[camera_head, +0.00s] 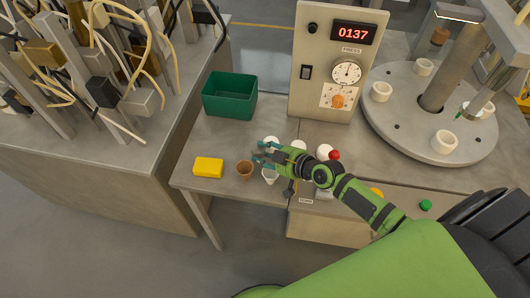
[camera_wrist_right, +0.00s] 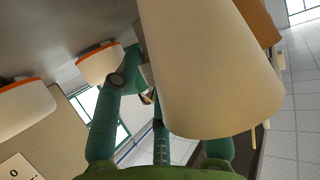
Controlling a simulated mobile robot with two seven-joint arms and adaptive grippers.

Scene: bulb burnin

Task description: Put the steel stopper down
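My right gripper (camera_head: 262,152) reaches in from the right over the small table, among several pale cups. Its teal fingers also show in the wrist view (camera_wrist_right: 150,110); they look spread, but a large cream tapered cup (camera_wrist_right: 210,65) close to the camera hides part of them. A small dark and brassy bit (camera_wrist_right: 148,97) shows between the fingers; I cannot tell what it is. I cannot make out the steel stopper for certain in either view. The same cream cup (camera_head: 269,177) appears just in front of the gripper in the head view. My left gripper is not in view.
A brown pot (camera_head: 245,169) and a yellow block (camera_head: 208,167) stand left of the gripper. Pale cups (camera_head: 271,143) (camera_head: 298,146) and a red ball (camera_head: 334,155) are close by. A green bin (camera_head: 230,95) and a panel reading 0137 (camera_head: 339,60) stand behind.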

